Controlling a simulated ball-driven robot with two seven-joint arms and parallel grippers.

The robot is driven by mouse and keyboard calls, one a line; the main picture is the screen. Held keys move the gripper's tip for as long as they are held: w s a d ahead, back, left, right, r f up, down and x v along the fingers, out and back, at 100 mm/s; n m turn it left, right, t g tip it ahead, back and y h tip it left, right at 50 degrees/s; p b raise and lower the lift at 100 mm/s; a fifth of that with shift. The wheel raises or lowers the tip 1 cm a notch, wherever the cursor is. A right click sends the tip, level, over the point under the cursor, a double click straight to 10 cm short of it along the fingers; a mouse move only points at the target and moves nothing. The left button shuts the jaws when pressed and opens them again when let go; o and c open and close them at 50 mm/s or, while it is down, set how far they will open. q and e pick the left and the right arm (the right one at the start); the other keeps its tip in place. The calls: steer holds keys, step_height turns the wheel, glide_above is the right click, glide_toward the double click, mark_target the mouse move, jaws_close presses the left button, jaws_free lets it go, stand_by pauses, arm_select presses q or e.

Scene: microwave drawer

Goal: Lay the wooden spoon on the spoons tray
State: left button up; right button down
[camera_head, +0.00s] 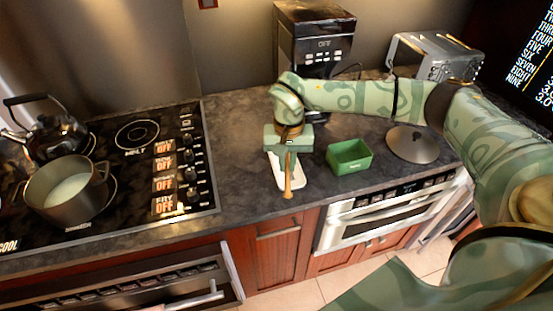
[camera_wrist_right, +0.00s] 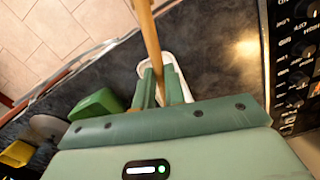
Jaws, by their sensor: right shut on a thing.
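The wooden spoon (camera_head: 289,180) is held upright in my right gripper (camera_head: 289,151), which is shut on it. In the head view the spoon hangs in front of the white spoons tray (camera_head: 299,183), which lies on the dark counter near its front edge. In the right wrist view the spoon (camera_wrist_right: 150,38) runs up between the two green fingers (camera_wrist_right: 159,88). The white tray (camera_wrist_right: 184,82) shows behind the fingers, partly hidden by them. I cannot tell whether the spoon touches the tray. My left gripper is not in view.
A green open box (camera_head: 349,160) stands just right of the tray. A round grey lid (camera_head: 412,144) lies farther right. A coffee machine (camera_head: 313,40) and toaster (camera_head: 435,58) stand behind. The stove with a pot (camera_head: 68,195) and kettle (camera_head: 45,135) is left. Bare counter lies between stove and tray.

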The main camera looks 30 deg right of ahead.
steer(key=shift+r, duration=0.15)
steer(key=shift+f+p, duration=0.2)
steer(key=shift+p, duration=0.1)
step_height(320, 180, down, 6)
steer(key=b, duration=0.3)
steer(key=shift+f, duration=0.25)
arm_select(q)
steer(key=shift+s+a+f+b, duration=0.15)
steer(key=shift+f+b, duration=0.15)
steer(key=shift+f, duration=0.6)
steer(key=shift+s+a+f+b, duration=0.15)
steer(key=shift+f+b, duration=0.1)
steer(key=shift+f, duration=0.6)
arm_select(e)
steer(key=shift+f, duration=0.95)
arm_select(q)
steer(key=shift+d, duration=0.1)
arm_select(e)
steer(key=c, duration=1.3)
jaws_free()
steer(key=shift+c, duration=0.2)
